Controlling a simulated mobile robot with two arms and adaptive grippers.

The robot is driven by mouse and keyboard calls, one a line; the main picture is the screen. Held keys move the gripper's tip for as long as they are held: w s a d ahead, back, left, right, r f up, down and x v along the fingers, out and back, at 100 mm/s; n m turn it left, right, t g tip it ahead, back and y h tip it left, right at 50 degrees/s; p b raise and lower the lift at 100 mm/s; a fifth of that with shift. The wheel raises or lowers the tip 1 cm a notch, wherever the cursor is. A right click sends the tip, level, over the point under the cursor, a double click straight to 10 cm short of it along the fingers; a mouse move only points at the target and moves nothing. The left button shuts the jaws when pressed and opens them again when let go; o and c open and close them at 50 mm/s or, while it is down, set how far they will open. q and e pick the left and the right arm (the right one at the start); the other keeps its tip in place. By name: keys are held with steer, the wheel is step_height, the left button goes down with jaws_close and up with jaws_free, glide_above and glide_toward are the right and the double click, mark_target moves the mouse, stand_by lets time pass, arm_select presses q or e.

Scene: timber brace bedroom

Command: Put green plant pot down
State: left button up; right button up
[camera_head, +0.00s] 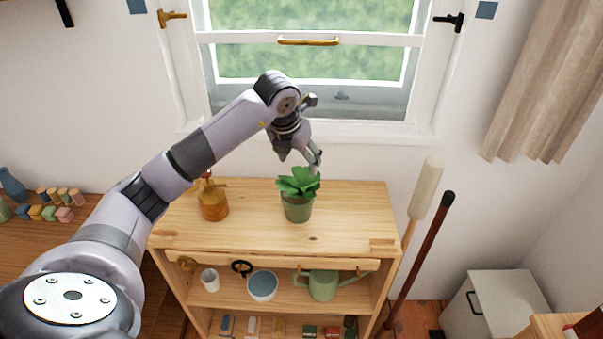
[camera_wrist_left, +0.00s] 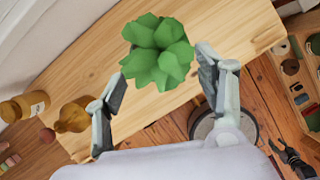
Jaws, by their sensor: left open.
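The green plant pot (camera_head: 297,211) stands upright on the wooden top of the shelf unit, with its leafy plant (camera_head: 298,183) above the rim. My left gripper (camera_head: 303,160) is just above and behind the leaves. In the left wrist view the leaves (camera_wrist_left: 160,52) lie ahead of the two spread fingers of my left gripper (camera_wrist_left: 160,82), with nothing held between them. The leaves hide the pot in that view. A small dark gripper (camera_wrist_left: 288,155), which looks like my right one, shows at the lower right of the wrist view; its jaws are too small to judge.
An amber bottle-like vessel (camera_head: 214,203) stands left of the pot on the shelf top (camera_head: 345,215). The window (camera_head: 310,60) is close behind. A watering can (camera_head: 322,284) and a bowl (camera_head: 262,285) sit on the shelf below. The top right of the pot is clear.

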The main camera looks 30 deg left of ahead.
arm_select(q)
steer(key=shift+b+v, duration=0.3)
steer(key=shift+v, duration=1.9)
steer(key=shift+d, duration=0.1)
